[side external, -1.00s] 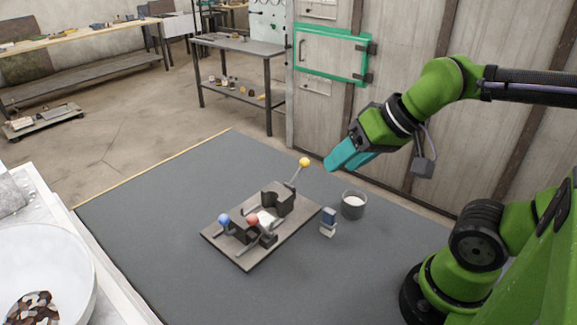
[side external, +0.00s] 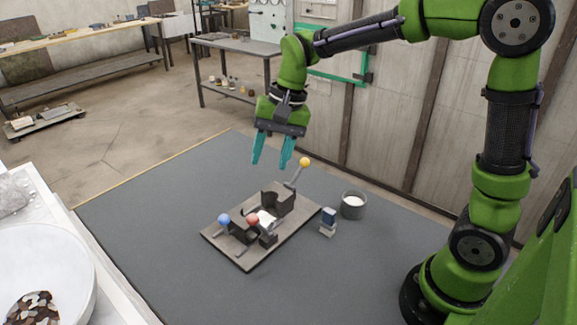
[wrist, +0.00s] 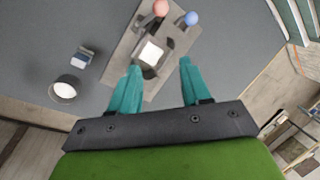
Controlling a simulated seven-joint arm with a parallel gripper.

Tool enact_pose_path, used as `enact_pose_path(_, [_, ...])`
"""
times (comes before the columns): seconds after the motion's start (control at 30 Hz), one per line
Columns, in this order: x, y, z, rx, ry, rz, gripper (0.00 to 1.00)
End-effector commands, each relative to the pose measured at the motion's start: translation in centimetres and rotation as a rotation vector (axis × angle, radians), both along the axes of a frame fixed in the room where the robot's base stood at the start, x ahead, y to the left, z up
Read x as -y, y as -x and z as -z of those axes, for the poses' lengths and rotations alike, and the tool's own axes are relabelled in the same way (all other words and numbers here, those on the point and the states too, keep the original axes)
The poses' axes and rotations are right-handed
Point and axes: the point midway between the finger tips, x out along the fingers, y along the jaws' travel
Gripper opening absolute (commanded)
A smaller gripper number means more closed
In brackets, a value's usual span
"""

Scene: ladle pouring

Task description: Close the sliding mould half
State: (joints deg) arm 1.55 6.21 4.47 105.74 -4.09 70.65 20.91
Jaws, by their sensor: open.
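The mould stands on a flat base plate (side external: 246,262) on the dark mat. A dark mould block with a curved recess (side external: 279,198) sits at its back, beside a lever with a yellow knob (side external: 304,162). Lower dark parts with a red knob (side external: 253,220) and a blue knob (side external: 224,220) sit at the front. A white piece (side external: 266,218) shows between; I cannot tell which half slides. My gripper (side external: 271,165) is open and empty, pointing down above the back of the mould, apart from it. The wrist view shows the white piece (wrist: 151,52) beyond my fingers.
A grey cup with white contents (side external: 353,206) and a small blue and white block (side external: 328,221) stand right of the plate. A white bowl with brown and pale pieces (side external: 35,275) is at the front left. The mat (side external: 145,215) is clear on the left.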

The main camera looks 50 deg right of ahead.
Motion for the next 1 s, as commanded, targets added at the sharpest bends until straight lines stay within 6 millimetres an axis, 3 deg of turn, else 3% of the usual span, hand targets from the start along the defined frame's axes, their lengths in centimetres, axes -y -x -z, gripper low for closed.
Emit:
enact_pose_path(0.03, [-0.6,-1.8,0.9,-0.069,-0.028,0.064,0.47])
enact_pose_path(0.17, [-1.8,-5.1,2.1,-0.219,-0.088,0.247,0.47])
enact_pose_path(0.3, [-2.9,-7.0,1.3,-0.33,-0.135,0.431,0.47])
enact_pose_path(0.4, [-3.2,-7.0,-0.1,-0.371,-0.153,0.523,0.47])
enact_pose_path(0.57, [-3.6,-6.6,0.7,-0.4,-0.153,0.563,0.47])
enact_pose_path(0.77, [-4.8,-6.3,3.8,-0.402,-0.152,0.56,0.47])
enact_pose_path(1.0, [-6.8,-5.9,8.8,-0.402,-0.152,0.56,0.47])
